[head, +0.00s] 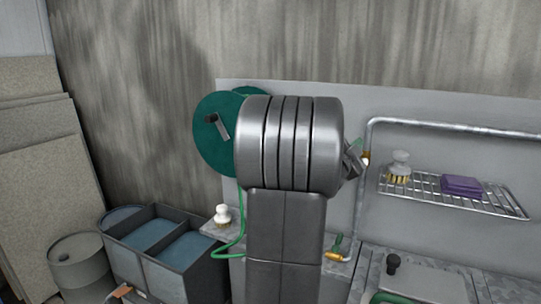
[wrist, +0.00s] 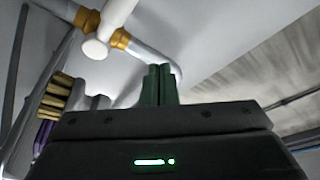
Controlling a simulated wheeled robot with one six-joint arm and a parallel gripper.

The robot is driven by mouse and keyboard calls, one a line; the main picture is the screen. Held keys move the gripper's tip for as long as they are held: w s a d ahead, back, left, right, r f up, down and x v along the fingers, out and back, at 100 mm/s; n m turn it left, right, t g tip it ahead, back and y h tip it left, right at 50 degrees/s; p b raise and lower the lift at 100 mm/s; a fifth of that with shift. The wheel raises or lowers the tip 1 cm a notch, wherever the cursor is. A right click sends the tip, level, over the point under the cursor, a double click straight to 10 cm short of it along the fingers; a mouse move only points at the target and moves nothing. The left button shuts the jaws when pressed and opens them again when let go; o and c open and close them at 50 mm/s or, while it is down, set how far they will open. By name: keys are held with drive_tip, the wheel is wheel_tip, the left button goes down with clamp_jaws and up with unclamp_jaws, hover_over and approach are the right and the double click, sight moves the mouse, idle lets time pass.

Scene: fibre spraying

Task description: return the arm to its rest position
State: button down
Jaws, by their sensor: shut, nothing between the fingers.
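My gripper (wrist: 159,85) shows in the wrist view with its two green fingers together and nothing between them. In the head view my large metal arm link stands in the middle and hides most of the gripper. I cannot tell the exact gap.
A wire shelf (head: 468,203) holds a brush (head: 399,168) and a purple sponge (head: 461,185). A pipe (head: 440,125) runs along the wall panel. A green hose reel (head: 212,140) is behind my arm. Bins (head: 165,290) and a drum (head: 80,275) stand left.

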drive_tip(key=m, duration=0.1)
drive_tip(key=d+m+g+p, duration=0.1)
drive_tip(key=r+m+p, duration=0.1)
drive_tip(key=m, duration=0.1)
drive_tip(key=shift+w+d+h, duration=0.2)
drive_tip(key=shift+w+h, duration=0.05)
drive_tip(key=shift+h, duration=0.15)
drive_tip(key=shift+s+d+f+m+g+y+p, duration=0.1)
drive_tip(key=shift+s+d+m+g+p, duration=0.2)
drive_tip(key=shift+m, duration=0.45)
drive_tip(key=shift+s+d+f+m+g+y+p, duration=0.1)
drive_tip(key=shift+d+m+g+p, duration=0.2)
drive_tip(key=shift+d+m+p, duration=0.3)
drive_tip(key=shift+s+d+f+m+g+y+p, duration=0.1)
drive_tip(key=shift+s+d+m+g+p, duration=0.2)
drive_tip(key=shift+m, duration=0.55)
drive_tip(key=shift+w+a, duration=0.15)
drive_tip(key=shift+a, duration=0.05)
